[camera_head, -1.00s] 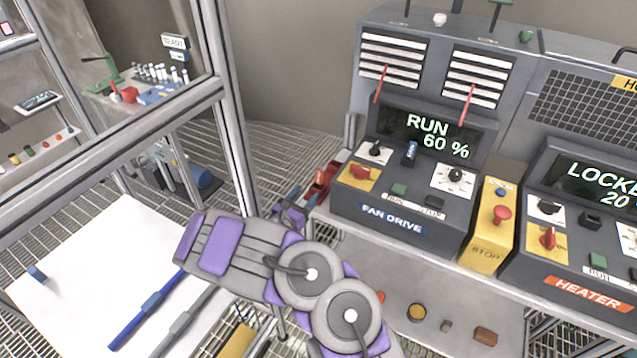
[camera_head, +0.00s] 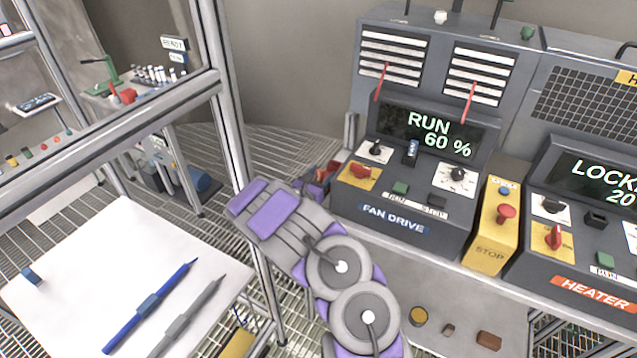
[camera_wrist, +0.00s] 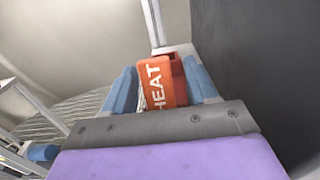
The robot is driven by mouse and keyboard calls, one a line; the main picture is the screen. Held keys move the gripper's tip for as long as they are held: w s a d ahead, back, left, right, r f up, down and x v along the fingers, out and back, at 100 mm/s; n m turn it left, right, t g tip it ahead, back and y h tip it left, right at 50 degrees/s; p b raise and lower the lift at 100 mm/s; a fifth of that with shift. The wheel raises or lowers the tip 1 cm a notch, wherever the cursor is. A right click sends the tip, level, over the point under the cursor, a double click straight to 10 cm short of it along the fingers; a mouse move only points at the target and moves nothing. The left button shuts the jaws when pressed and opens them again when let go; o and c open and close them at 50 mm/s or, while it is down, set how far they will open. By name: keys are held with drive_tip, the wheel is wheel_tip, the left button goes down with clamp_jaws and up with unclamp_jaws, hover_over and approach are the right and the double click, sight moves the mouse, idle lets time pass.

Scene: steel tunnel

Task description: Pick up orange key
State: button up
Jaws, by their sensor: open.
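An orange key (camera_wrist: 160,84) with white lettering "HEAT" shows in the wrist view, just ahead of my palm. A darker red piece (camera_wrist: 178,68) shows at its right and behind it. My gripper (camera_wrist: 163,93) is open, with one blue finger on each side of the key. The left finger looks close to the key; I cannot tell whether it touches. In the head view my gripper (camera_head: 316,190) is at the left side of the fan drive console, by a red object (camera_head: 328,170). My arm partly hides that object, and the key is not clear there.
The fan drive console (camera_head: 400,215) stands close to the right of my gripper, with a yellow stop box (camera_head: 490,225) beyond it. A metal frame post (camera_head: 228,110) rises at the left. A white table (camera_head: 85,270) holds a blue pen (camera_head: 150,305) and a grey pen (camera_head: 187,316).

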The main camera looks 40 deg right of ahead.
drive_tip(key=shift+a, duration=0.1)
clamp_jaws()
idle(0.4)
wheel_tip(320, 180, up, 10)
drive_tip(key=p, duration=0.2)
idle(0.4)
